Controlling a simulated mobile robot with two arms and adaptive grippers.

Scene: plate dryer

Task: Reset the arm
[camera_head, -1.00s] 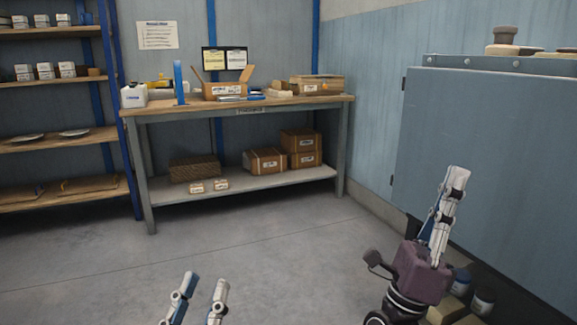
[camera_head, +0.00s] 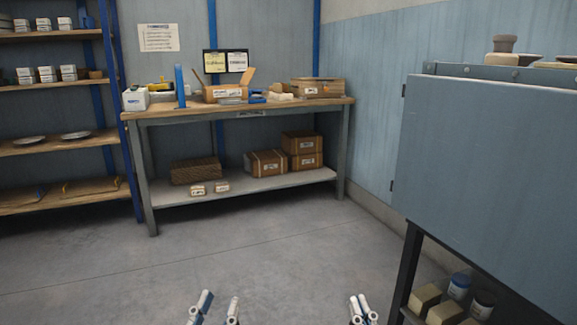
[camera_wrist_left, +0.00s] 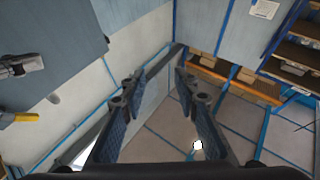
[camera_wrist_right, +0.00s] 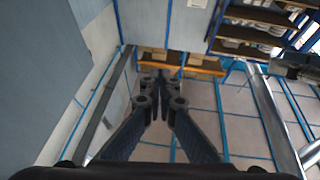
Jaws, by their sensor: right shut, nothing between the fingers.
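My left gripper (camera_head: 216,310) shows at the bottom edge of the head view, left of the middle. Its fingers are apart and empty, as the left wrist view shows (camera_wrist_left: 160,92). My right gripper (camera_head: 361,310) shows at the bottom edge, right of the middle. Its fingertips are together with nothing between them, as the right wrist view shows (camera_wrist_right: 160,85). Both grippers point away from me over the floor and touch nothing visible. Most of both arms is out of the head view.
A large blue-grey cabinet (camera_head: 490,170) on a dark stand is close on the right. Boxes and jars (camera_head: 458,287) sit under it. A workbench (camera_head: 300,105) with cartons stands at the back, shelves (camera_head: 60,145) at the left. The floor (camera_head: 260,250) between is clear.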

